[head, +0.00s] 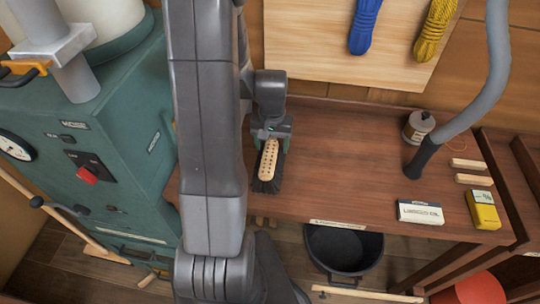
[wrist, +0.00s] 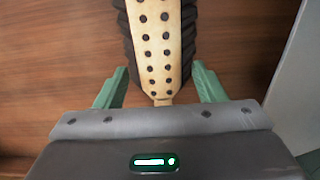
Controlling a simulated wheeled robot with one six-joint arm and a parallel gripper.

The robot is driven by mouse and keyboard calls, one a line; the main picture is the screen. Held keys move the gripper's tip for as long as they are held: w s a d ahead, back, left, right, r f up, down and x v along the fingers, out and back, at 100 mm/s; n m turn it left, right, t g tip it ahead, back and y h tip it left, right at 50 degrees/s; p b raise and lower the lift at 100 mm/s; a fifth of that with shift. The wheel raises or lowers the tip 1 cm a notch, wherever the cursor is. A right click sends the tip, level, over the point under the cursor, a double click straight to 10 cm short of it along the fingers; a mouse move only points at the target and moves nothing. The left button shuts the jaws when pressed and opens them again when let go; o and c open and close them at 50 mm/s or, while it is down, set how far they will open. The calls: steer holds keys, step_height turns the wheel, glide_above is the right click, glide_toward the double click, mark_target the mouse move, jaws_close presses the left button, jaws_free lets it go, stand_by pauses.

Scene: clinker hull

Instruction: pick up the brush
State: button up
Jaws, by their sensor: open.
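The brush (head: 268,162) lies on the wooden bench with its pale wooden back up, dotted with dark spots, and dark bristles showing at its sides. In the wrist view the brush (wrist: 160,45) runs from the top edge down to a narrow end between my fingers. My gripper (head: 270,140) is over the far end of the brush in the head view. Its green fingers (wrist: 158,88) are apart, one on each side of the narrow end, with gaps to both. Part of the bench left of the brush is hidden by my arm.
The bench (head: 340,170) is clear right of the brush. Further right are a tin (head: 418,127), a grey hose (head: 470,110), a white box (head: 420,212) and a yellow pack (head: 483,210). A green machine (head: 110,150) stands left. A black bucket (head: 343,250) is below the front edge.

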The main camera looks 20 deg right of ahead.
mark_target(272, 144)
steer(key=shift+f, duration=1.35)
steer(key=c, duration=1.2)
steer(key=shift+o, duration=0.2)
steer(key=shift+r, duration=0.1)
step_height(272, 144, up, 10)
steer(key=shift+f+b, duration=0.1)
steer(key=shift+b, duration=0.3)
